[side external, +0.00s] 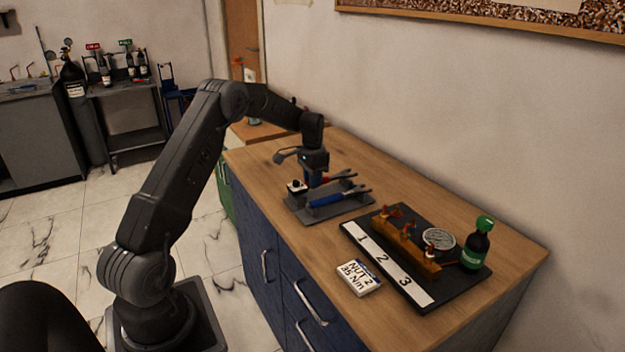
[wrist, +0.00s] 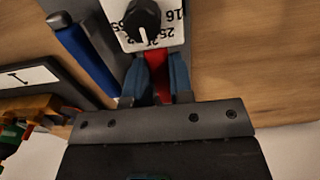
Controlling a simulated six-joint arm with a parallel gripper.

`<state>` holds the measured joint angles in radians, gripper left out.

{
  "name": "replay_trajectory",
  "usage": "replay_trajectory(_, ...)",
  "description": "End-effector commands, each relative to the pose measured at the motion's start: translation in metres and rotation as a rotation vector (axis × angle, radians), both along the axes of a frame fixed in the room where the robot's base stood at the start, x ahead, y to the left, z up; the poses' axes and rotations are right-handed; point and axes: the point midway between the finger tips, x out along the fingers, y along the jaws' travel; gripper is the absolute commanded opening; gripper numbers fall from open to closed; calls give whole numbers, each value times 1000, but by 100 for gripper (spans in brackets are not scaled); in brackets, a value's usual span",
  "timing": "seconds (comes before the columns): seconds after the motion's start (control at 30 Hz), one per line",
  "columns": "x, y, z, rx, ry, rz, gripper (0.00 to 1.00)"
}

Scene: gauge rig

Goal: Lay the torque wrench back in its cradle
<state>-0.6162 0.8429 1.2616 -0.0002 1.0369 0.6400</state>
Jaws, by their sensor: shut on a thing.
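My gripper (side external: 316,181) is low over the grey tray-like cradle (side external: 352,210) on the wooden bench. In the wrist view its blue fingers (wrist: 159,80) are shut on a red handle (wrist: 157,71), which I take for the torque wrench. A grey wrench end (side external: 343,175) shows just right of the gripper. I cannot tell whether the red-handled wrench touches the cradle. A blue-handled wrench (side external: 326,199) lies on the cradle in front; it also shows in the wrist view (wrist: 85,55). A white dial box with a black knob (side external: 297,186) sits at the cradle's left end.
A black board (side external: 440,302) to the right carries a brass manifold (side external: 405,243), a round gauge (side external: 438,239) and a green-capped bottle (side external: 476,245). A card reading "NUT 2 35 Nm" (side external: 359,279) lies near the bench's front edge. Bare wood lies behind the cradle.

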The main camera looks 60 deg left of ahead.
Motion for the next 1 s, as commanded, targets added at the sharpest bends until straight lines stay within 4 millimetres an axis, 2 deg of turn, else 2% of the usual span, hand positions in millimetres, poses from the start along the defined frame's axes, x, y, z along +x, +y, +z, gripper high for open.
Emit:
replay_trajectory(0.37, 0, 0, 0, 1, -2, 0, 0)
replay_trajectory(1.0, 0, 0, -11, 1, -1, 0, 0)
